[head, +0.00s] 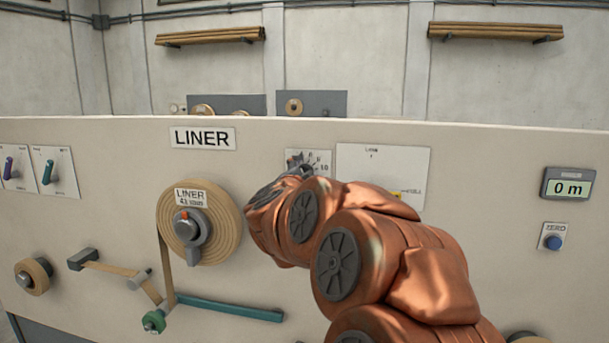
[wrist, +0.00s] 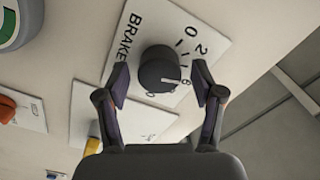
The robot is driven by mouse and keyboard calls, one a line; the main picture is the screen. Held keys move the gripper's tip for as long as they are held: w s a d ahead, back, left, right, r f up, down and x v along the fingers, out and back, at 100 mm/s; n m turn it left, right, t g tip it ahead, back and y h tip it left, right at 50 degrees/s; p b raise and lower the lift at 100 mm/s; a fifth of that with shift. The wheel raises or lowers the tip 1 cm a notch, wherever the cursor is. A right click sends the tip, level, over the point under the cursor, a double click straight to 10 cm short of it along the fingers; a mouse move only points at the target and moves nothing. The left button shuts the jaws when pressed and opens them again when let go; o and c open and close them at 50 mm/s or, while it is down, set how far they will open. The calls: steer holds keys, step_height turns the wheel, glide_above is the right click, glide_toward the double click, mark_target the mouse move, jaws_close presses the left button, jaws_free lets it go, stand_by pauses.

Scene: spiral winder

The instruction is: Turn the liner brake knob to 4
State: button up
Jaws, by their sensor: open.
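The liner brake knob (wrist: 160,71) is a dark round knob with a pale pointer line. It sits on a white dial plate (wrist: 122,64) marked BRAKE, with numbers around it. The pointer lies toward the lower right in the wrist view; which number it marks is hard to tell. My gripper (wrist: 160,84) is open, its two fingers on either side of the knob, with gaps visible between them and it. In the head view my arm covers the knob, and only part of the dial plate (head: 319,158) shows.
The liner roll (head: 228,235) on its hub is left of my arm. A white panel (head: 380,160) lies right of the dial. Farther right are a 0 m display (head: 568,188) and a blue zero button (head: 554,242). A teal bar (head: 230,309) is below.

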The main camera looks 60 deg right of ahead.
steer(key=shift+a, duration=0.1)
steer(key=v, duration=1.2)
stand_by(0.6)
